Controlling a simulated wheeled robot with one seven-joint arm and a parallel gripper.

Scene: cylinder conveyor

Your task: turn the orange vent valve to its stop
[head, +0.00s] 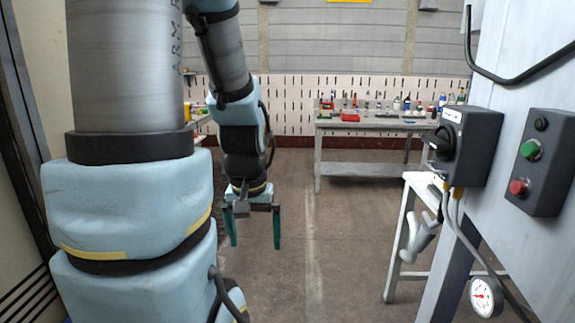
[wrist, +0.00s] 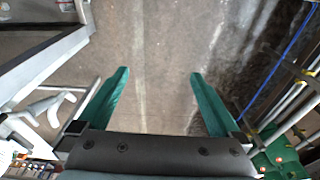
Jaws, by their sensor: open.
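I cannot make out an orange vent valve in either view. My gripper (head: 255,242) hangs pointing down left of the middle in the head view, its two green fingers apart and empty. In the wrist view my gripper (wrist: 160,76) is spread over bare floor, with nothing between the fingers.
At right, a pale panel carries a dark box with a black rotary knob (head: 441,143) and a button box (head: 539,162) with green and red buttons. Below are a round gauge (head: 486,297) and a grey handle-like part (head: 418,237). A workbench (head: 375,124) stands behind. The middle floor is clear.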

